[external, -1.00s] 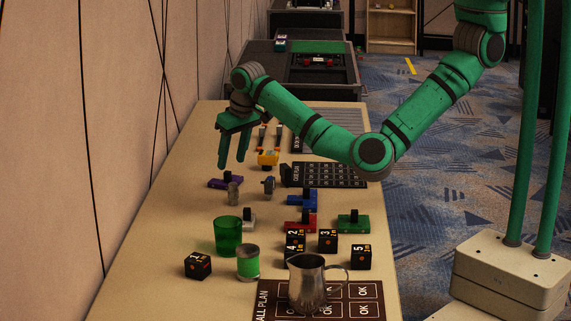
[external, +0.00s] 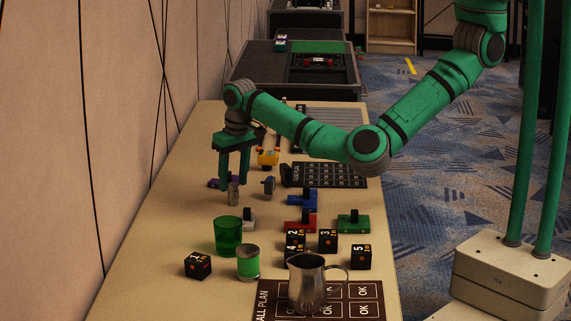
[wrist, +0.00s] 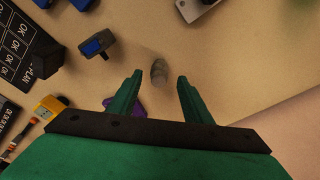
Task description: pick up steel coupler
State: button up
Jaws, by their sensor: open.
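The steel coupler, a small grey cylinder (external: 233,194), stands on the table beyond the green cup. In the wrist view the coupler (wrist: 159,73) shows between the two fingertips, with space on both sides. My gripper (external: 235,187) is open and points down over the coupler, one finger on each side in the external view. The gripper (wrist: 159,77) is empty. I cannot tell how far the fingertips are above the table.
A purple part (external: 214,183) lies just behind the coupler, partly hidden by my finger. A grey-blue part (external: 268,186) stands to its right. A green cup (external: 228,236), a green-banded can (external: 248,262) and a metal pitcher (external: 307,283) stand nearer the camera. The table's left side is clear.

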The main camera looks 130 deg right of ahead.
aim_at(235, 183)
jog(key=shift+d+f, duration=0.15)
jog(key=shift+f, duration=0.6)
jog(key=shift+d+f, duration=0.1)
jog(key=shift+f, duration=0.65)
jog(key=c, duration=1.1)
jog(key=shift+c, duration=0.2)
